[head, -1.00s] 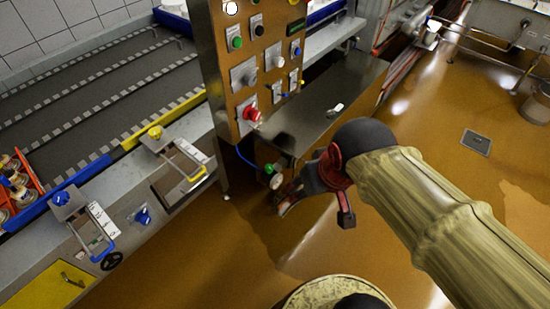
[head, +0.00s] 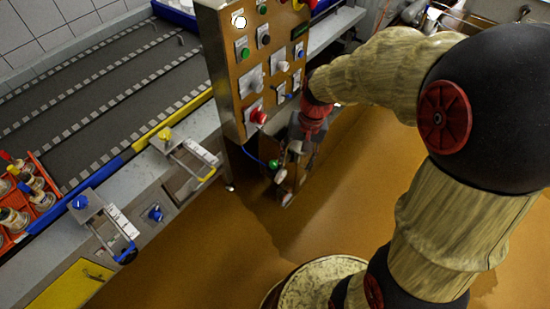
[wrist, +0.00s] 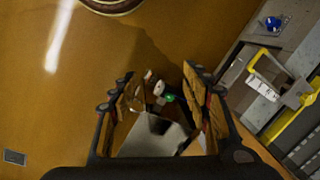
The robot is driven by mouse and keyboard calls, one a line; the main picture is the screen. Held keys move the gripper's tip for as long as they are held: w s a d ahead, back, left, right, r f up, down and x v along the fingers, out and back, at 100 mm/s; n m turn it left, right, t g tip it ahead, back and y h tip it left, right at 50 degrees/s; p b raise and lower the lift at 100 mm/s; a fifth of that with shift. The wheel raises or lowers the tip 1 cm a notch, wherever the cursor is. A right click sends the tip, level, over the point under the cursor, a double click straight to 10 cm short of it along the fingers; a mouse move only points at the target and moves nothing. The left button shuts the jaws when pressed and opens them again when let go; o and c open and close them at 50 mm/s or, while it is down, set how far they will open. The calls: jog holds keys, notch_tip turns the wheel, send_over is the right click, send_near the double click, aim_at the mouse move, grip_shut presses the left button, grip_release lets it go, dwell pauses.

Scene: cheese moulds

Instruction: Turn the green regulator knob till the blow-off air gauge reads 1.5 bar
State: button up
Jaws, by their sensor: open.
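The green regulator knob (head: 273,163) is low beside the foot of the control panel, at the end of a blue hose. A small pale round part (head: 281,176), perhaps the gauge, sits just below it; its reading is too small to make out. My gripper (head: 289,187) is right beside them and partly covers this spot in the head view. In the wrist view my gripper (wrist: 158,74) is open, with the green knob (wrist: 169,98) and the pale part (wrist: 158,88) appearing between its fingers. I cannot tell whether a finger touches the knob.
The control panel (head: 232,87) with a red mushroom button (head: 258,116) stands just above and left of my gripper. A conveyor (head: 100,95) with blue and yellow rails runs along the left. A red crate (head: 40,205) is at the left edge. Open brown floor (head: 215,255) lies in front.

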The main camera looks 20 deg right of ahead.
jog(key=w+f+m+g+y+p, duration=0.15)
jog(key=w+f+m+p, duration=0.3)
jog(key=w+f, duration=0.5)
jog(key=m+t+p, duration=0.3)
jog(key=m+p, duration=0.1)
jog(key=m, duration=1.1)
send_near(274, 163)
jog(key=f, duration=0.2)
jog(key=shift+y, duration=0.35)
jog(key=b+x, duration=0.1)
jog(key=x, duration=0.6)
jog(key=shift+w+f, duration=0.15)
jog(key=shift+f, duration=0.05)
jog(key=c, duration=0.3)
jog(key=c, duration=0.8)
jog(key=shift+c, duration=0.3)
